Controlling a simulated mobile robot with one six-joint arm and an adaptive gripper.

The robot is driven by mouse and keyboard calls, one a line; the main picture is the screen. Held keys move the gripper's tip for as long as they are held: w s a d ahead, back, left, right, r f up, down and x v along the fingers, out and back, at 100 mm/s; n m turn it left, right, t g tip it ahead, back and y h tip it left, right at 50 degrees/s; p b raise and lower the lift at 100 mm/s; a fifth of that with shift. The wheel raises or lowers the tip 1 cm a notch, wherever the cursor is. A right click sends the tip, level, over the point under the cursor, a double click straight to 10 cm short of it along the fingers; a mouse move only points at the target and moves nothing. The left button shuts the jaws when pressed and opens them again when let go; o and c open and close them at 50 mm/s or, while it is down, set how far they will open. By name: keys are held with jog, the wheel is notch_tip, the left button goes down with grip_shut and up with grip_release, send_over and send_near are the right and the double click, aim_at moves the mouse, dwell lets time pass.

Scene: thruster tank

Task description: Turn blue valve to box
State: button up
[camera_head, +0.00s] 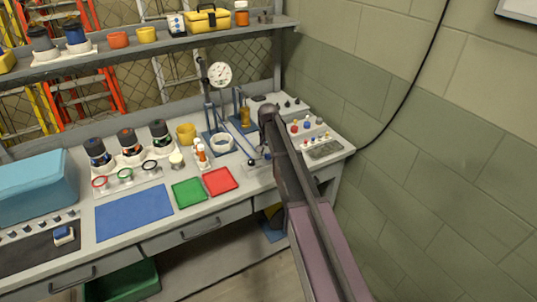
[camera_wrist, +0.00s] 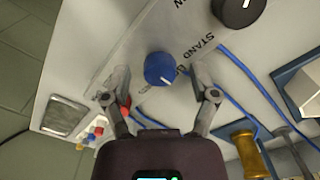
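The blue valve (camera_wrist: 160,68) is a round knob with a white pointer line on a light panel in the wrist view. The pointer is toward the lower right of the picture. My gripper (camera_wrist: 160,78) is open, with one finger on each side of the knob and gaps showing; no contact is visible. Printed lettering (camera_wrist: 202,45) beside the knob reads "STAND", with a second, partly hidden word starting with "B". In the head view my arm covers this area, and the blue valve cannot be made out.
A larger black knob (camera_wrist: 238,12) sits on the same panel. A brass cylinder (camera_wrist: 250,155) and blue tubing lie at right in the wrist view. In the head view, a pressure gauge (camera_head: 220,75), red tray (camera_head: 220,181) and green tray (camera_head: 189,192) are left of my arm.

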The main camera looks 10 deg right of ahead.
aim_at(268, 154)
jog(key=shift+n, duration=0.5)
jog(key=n, duration=1)
jog(key=shift+n, duration=0.3)
jog(key=shift+r+p, duration=0.3)
notch_tip(268, 154, up, 14)
jog(key=p, duration=1.4)
jog(key=s+f+m+b, duration=0.2)
jog(key=s+f+b, duration=0.3)
jog(key=s, duration=0.5)
jog(key=s+f+m+b, duration=0.2)
jog(key=s+f+b, duration=0.3)
jog(key=s, duration=0.5)
jog(key=s+f+m+b, duration=0.2)
jog(key=s+f+b, duration=0.2)
jog(key=s, duration=0.6)
jog(key=shift+a+f+b, duration=0.15)
jog(key=shift+f+b, duration=0.25)
jog(key=shift+a, duration=0.1)
